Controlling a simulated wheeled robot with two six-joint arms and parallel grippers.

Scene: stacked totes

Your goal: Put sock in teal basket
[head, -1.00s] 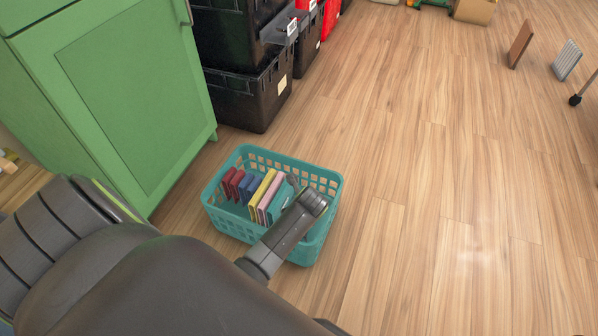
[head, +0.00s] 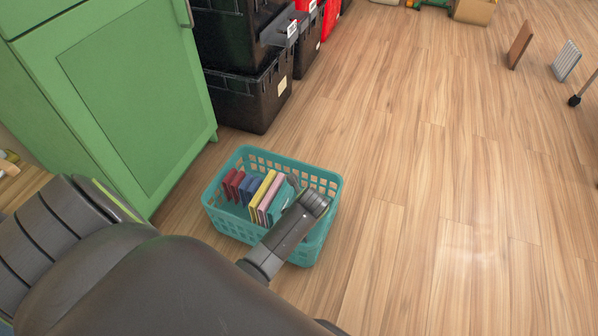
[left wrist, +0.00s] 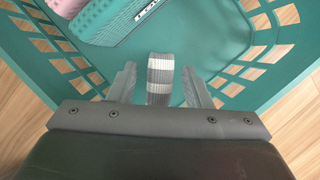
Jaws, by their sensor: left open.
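The teal basket (head: 222,222) stands on the floor beside the green cabinet, with my left arm reaching over its right part. In the left wrist view its teal wall (left wrist: 285,65) surrounds the view. A grey sock with white stripes (left wrist: 160,88) shows between the fingers of my left gripper (left wrist: 159,72). The gripper is open, with a gap on each side of the sock. The sock is inside the basket's outline; whether it rests on the bottom cannot be told. In the head view the fingers and sock are hidden. My right gripper is not in view.
Several thin books (head: 258,192) stand in the basket's left and middle part. A green cabinet (head: 135,100) is close on the left. Black totes (head: 250,95) are stacked behind the basket.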

